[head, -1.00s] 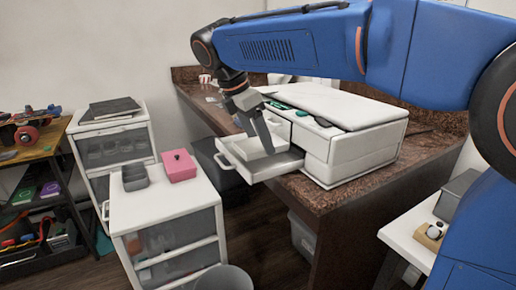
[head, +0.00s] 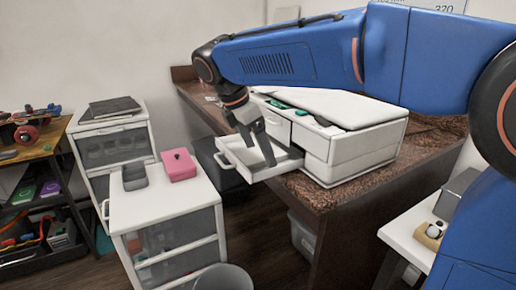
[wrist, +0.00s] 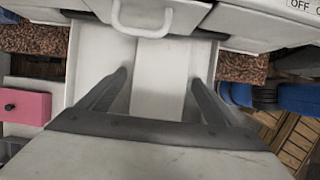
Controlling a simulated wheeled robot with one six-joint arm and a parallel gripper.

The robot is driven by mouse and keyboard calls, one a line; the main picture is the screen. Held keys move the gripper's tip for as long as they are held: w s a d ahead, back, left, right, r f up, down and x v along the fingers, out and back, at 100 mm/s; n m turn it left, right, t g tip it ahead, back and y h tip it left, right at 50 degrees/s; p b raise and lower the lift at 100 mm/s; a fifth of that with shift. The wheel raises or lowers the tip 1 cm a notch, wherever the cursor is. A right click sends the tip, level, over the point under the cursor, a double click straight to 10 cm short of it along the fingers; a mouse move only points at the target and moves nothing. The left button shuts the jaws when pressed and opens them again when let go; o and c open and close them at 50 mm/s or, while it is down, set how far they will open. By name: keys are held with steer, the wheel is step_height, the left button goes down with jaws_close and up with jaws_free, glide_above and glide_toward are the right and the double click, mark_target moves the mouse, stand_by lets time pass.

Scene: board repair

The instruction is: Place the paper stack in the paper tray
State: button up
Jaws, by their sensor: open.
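The paper tray (head: 262,175) is a white drawer-like tray pulled out of the front of a white unit, and it also shows in the wrist view (wrist: 97,58). A pale flat block, which looks like the paper stack (wrist: 160,78), lies in the tray between my fingers. White on white makes its edges hard to tell in the head view. My gripper (head: 260,153) points down into the tray from above. In the wrist view its two fingers (wrist: 160,84) are spread on either side of the stack, with gaps visible, and hold nothing.
The white unit (head: 355,148) stands on a brown speckled counter (head: 330,197). At left, a white drawer cabinet (head: 165,210) carries a pink box (head: 179,165) and a grey container (head: 134,176). A grey bin (head: 224,278) stands in front.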

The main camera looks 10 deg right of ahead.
steer(key=v, duration=1.2)
steer(key=shift+r, duration=0.1)
